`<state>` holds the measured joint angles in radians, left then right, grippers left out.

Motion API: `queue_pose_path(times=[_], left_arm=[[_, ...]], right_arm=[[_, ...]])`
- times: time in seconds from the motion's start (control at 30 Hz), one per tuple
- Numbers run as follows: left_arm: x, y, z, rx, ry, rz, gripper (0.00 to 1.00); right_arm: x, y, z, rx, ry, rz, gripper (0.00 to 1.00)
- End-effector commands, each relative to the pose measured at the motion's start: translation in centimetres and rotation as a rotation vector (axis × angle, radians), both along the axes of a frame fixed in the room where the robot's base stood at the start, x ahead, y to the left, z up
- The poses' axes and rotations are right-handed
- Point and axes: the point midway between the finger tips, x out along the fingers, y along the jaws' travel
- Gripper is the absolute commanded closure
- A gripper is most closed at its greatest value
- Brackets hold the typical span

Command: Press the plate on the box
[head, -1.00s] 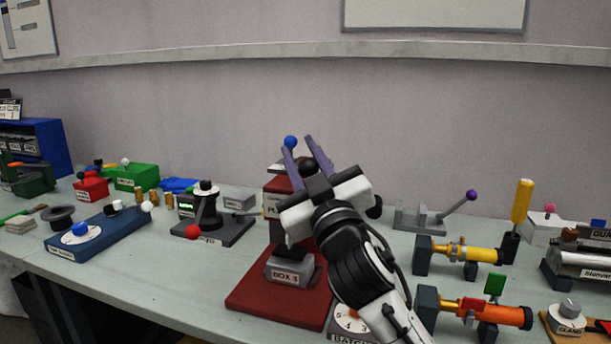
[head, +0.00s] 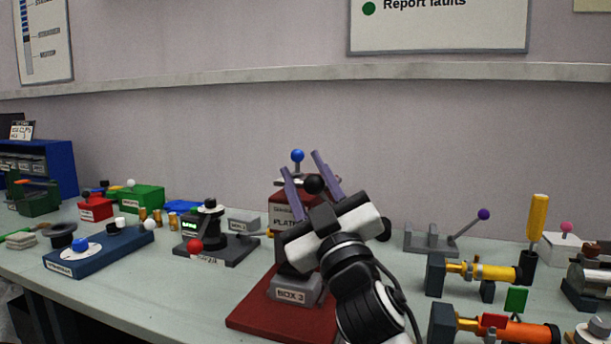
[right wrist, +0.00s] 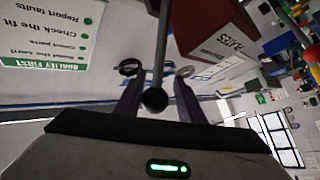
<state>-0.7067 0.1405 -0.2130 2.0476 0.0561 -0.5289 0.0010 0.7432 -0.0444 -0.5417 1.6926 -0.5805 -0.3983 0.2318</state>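The red press (head: 290,206) with a "PLATE" label stands on a dark red base (head: 262,318). A grey box (head: 295,288) marked "BOX 3" sits on that base under the press head. A black ball knob (head: 314,184) is on the press's lever; the knob (right wrist: 154,99) and its rod also show in the right wrist view. My right gripper (head: 302,164) is open, with one finger on each side of the knob and gaps visible in the wrist view (right wrist: 158,85). My arm hides part of the press and base. My left gripper is not in view.
A blue ball (head: 297,156) tops the press. A dark device with a red knob (head: 195,245) stands to the left, and a grey lever stand (head: 432,240) to the right. Yellow (head: 485,271) and orange (head: 510,330) pump tubes lie at the right. Some bare table shows left of the base.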

Motion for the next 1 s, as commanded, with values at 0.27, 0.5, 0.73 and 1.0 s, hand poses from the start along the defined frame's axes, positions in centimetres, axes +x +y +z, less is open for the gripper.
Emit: queue_pose_path(times=[0.27,0.5,0.73,1.0], left_arm=[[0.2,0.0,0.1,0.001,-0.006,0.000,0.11],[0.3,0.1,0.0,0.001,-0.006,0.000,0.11],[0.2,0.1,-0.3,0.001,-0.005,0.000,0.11],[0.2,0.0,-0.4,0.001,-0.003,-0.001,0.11]], right_arm=[[0.0,0.0,-0.1,-0.001,0.000,0.001,0.56],[-2.1,-0.8,-1.4,-0.001,0.002,0.000,0.56],[-5.9,-2.3,-3.7,0.001,0.003,0.001,0.56],[-8.2,-3.3,-4.9,0.000,0.001,0.000,0.56]])
